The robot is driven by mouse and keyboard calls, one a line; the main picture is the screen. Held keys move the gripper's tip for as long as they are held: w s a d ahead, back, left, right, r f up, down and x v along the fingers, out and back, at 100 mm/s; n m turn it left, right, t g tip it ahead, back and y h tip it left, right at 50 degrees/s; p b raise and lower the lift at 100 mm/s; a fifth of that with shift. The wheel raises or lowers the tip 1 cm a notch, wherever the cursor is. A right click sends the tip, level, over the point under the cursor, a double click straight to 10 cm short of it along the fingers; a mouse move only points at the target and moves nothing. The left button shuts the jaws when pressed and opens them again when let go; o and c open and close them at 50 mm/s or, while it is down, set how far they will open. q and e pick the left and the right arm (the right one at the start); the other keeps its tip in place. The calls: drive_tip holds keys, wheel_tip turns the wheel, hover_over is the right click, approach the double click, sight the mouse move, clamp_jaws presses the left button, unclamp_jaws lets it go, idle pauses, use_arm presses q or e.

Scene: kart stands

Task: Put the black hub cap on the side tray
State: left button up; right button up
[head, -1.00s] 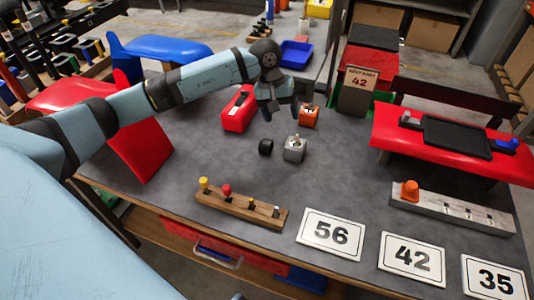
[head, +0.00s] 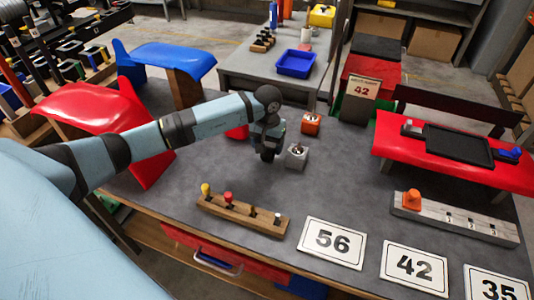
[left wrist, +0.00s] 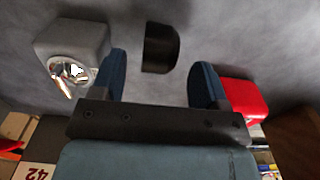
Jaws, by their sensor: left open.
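The black hub cap (left wrist: 161,48) is a short dark cylinder on the grey table, seen in the left wrist view just beyond and between my fingertips. In the head view my gripper largely hides it. My left gripper (head: 268,152) is open and low over the table, pointing down; its two blue fingers also show in the left wrist view (left wrist: 158,78), with nothing clearly held. A blue tray (head: 296,64) lies on the grey side table at the back, and a flat black tray (head: 455,143) lies on the red panel at right. Which is the side tray I cannot tell.
A grey block (head: 297,156) stands right beside my gripper. A red block (head: 237,132) and an orange block (head: 311,124) are behind it. A wooden peg rack (head: 243,214) and number cards (head: 332,242) lie in front. A grey rack (head: 455,220) is at right.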

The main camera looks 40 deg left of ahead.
sight(268, 149)
use_arm(q)
wheel_tip(268, 149, down, 3)
drive_tip(key=shift+w+f, duration=0.1)
drive_tip(key=shift+f, duration=0.1)
use_arm(e)
drive_tip(key=shift+s, duration=0.1)
use_arm(q)
drive_tip(key=shift+c, duration=0.2)
drive_tip(key=c, duration=1)
drive_tip(key=shift+r, duration=0.1)
drive_tip(key=shift+c, duration=0.2)
wheel_tip(268, 149, up, 19)
drive_tip(key=d+f+m, duration=0.2)
drive_tip(key=d+f, duration=0.1)
drive_tip(key=d, duration=0.9)
drive_tip(key=s+r+p, duration=1)
drive_tip(key=s+p, duration=0.1)
drive_tip(key=p, duration=0.3)
drive_tip(key=shift+r+m, duration=0.3)
drive_tip(key=shift+r, duration=0.05)
use_arm(e)
wheel_tip(268, 149, up, 12)
drive_tip(key=d, duration=0.1)
drive_tip(key=shift+s+r+n, duration=0.15)
drive_tip(key=shift+s+n, duration=0.15)
